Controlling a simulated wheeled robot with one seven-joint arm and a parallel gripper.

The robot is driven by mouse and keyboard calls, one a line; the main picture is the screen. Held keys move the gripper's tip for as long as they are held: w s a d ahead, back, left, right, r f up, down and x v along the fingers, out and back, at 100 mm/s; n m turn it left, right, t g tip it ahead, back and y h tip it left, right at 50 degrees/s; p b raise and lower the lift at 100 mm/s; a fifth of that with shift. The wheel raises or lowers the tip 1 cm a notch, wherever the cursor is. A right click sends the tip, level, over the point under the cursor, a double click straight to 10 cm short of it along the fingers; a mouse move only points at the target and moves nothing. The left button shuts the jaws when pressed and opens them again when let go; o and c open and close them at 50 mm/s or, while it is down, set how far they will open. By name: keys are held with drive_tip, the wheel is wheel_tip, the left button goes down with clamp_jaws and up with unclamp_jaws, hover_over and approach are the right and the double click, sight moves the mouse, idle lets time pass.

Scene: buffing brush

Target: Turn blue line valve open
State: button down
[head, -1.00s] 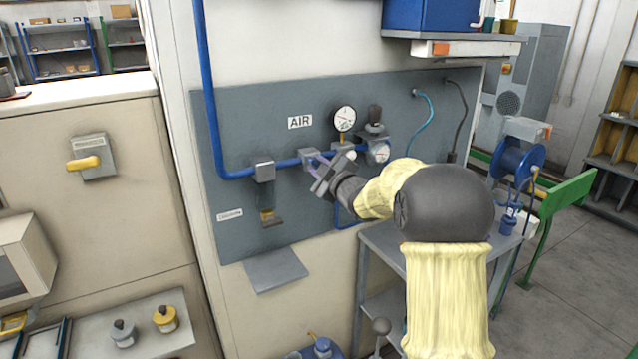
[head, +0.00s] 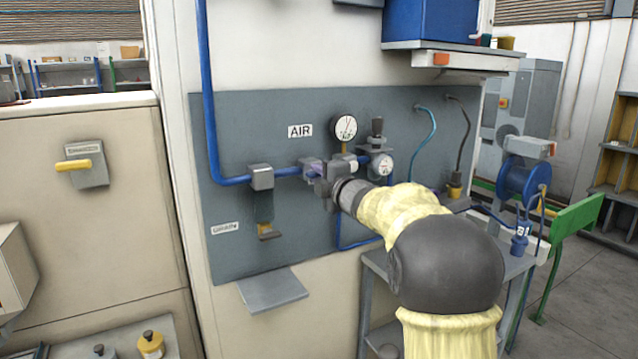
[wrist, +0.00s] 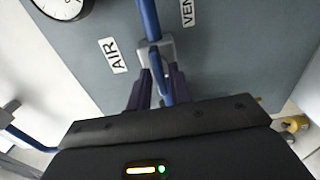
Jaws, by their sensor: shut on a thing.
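The blue air pipe (head: 232,181) runs down and then right across the grey panel to the grey valve body (head: 309,163). In the wrist view the valve body (wrist: 155,49) sits on the blue pipe (wrist: 148,18), with a blue handle (wrist: 158,78) reaching from it between my fingers. My gripper (head: 318,170) is at the valve, its dark purple fingers shut on the blue handle; it also shows in the wrist view (wrist: 157,90). In the head view the handle is mostly hidden by my gripper.
Right of the valve are a round gauge (head: 345,127) and a regulator (head: 381,164). A grey filter unit (head: 263,203) hangs left of it. A grey ledge (head: 273,289) juts out below the panel, and a metal cart (head: 375,263) stands beneath my arm.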

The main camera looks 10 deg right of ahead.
idle(0.4)
drive_tip(key=c, duration=1.5)
unclamp_jaws()
drive_tip(key=b+v, duration=0.2)
drive_tip(key=v, duration=1.5)
drive_tip(key=shift+s, duration=0.15)
